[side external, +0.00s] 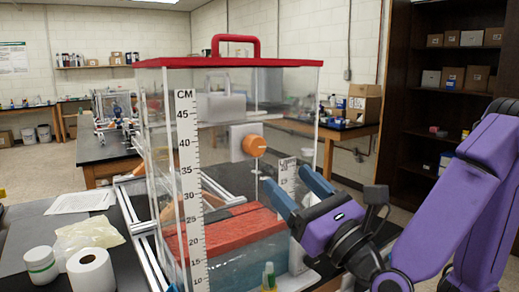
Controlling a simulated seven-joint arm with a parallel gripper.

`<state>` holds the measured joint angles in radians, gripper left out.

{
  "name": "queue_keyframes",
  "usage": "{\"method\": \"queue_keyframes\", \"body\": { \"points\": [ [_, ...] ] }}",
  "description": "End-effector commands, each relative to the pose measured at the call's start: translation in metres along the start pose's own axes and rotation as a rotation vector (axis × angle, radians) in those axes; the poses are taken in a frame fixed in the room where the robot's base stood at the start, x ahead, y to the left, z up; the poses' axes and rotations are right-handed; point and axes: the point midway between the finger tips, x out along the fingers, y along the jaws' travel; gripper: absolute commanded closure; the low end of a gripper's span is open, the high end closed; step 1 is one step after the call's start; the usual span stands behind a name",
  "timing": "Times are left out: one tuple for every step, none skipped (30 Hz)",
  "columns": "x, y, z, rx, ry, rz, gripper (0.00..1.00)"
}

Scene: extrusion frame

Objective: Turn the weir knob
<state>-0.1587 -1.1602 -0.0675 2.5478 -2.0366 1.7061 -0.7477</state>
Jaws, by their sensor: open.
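The orange round weir knob (254,146) sits on a pale mounting plate on the clear tank (222,172). The tank has a red lid with a handle. My gripper (292,182) is open, with its two blue fingers pointing up and left. It is below and to the right of the knob, apart from it in the picture. How far the fingers are from the tank in depth is hard to tell.
A centimetre scale (188,190) runs up the tank's front-left corner.

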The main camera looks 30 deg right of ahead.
Motion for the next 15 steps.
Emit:
{"method": "queue_keyframes", "body": {
  "points": [
    [0.004,0.000,0.000,0.001,0.000,-0.001,0.33],
    [0.006,0.000,0.000,0.001,0.000,-0.002,0.33],
    [0.009,-0.001,0.000,0.001,-0.001,-0.003,0.33],
    [0.010,-0.001,0.001,0.000,-0.001,-0.002,0.33],
    [0.012,-0.001,0.000,0.000,0.000,-0.002,0.33],
    [0.015,-0.001,0.001,-0.001,-0.001,-0.002,0.33],
    [0.017,-0.001,0.001,-0.001,-0.002,-0.002,0.33],
    [0.020,-0.001,0.001,-0.002,-0.002,-0.003,0.33],
    [0.029,-0.002,0.000,-0.002,-0.001,-0.006,0.33],
    [0.035,-0.002,0.000,-0.002,0.000,-0.006,0.33],
    [0.041,-0.002,0.000,-0.002,-0.001,-0.006,0.33],
    [0.049,-0.002,0.000,-0.004,-0.001,-0.006,0.33],
    [0.054,-0.002,0.000,-0.004,-0.001,-0.006,0.33],
    [0.059,-0.001,0.000,-0.003,-0.001,-0.005,0.33],
    [0.066,-0.002,0.000,-0.003,-0.001,-0.005,0.33]
  ]
}}
